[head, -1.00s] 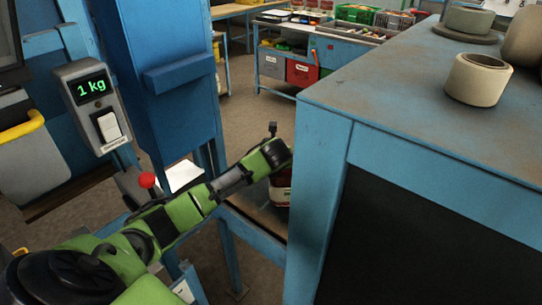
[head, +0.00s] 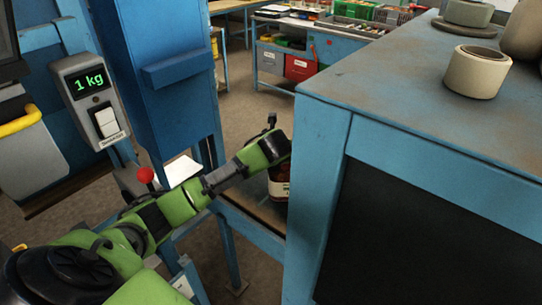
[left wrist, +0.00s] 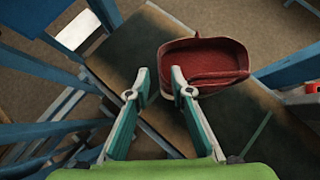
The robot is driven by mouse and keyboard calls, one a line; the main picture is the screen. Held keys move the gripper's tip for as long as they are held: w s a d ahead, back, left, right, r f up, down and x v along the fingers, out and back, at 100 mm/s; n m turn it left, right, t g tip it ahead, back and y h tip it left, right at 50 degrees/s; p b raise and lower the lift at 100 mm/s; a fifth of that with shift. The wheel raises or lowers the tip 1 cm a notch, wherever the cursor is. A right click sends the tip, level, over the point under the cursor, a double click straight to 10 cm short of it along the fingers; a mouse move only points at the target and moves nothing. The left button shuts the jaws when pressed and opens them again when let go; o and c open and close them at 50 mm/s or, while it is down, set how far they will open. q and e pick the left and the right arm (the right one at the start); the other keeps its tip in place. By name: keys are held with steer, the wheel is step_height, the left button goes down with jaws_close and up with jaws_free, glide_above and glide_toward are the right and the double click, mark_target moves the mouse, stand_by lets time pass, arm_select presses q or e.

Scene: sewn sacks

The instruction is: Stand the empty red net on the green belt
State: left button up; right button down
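The red net (left wrist: 207,60) shows in the left wrist view as an open-topped dark red sack with an empty-looking inside. It stands on a dark, worn belt surface (left wrist: 140,45). In the head view only a strip of the red net (head: 279,190) with a pale label shows on the belt (head: 258,208), below my arm. My left gripper (left wrist: 160,82) is open, its two fingers apart with nothing between them. The right-hand finger overlaps the net's near left edge; I cannot tell whether they touch. The head view hides these fingers. My right gripper is in neither view.
A blue cabinet (head: 322,190) stands right of my arm and hides part of the belt. Rolls (head: 476,72) lie on its top. A blue column (head: 160,100) and a scale display reading 1 kg (head: 90,82) stand at left. A bench with bins (head: 300,67) is behind.

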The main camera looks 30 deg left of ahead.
arm_select(q)
steer(key=v, duration=0.8)
steer(key=shift+s+r+b, duration=0.15)
steer(key=shift+s+b, duration=0.05)
steer(key=shift+b, duration=0.1)
steer(key=shift+d, duration=0.1)
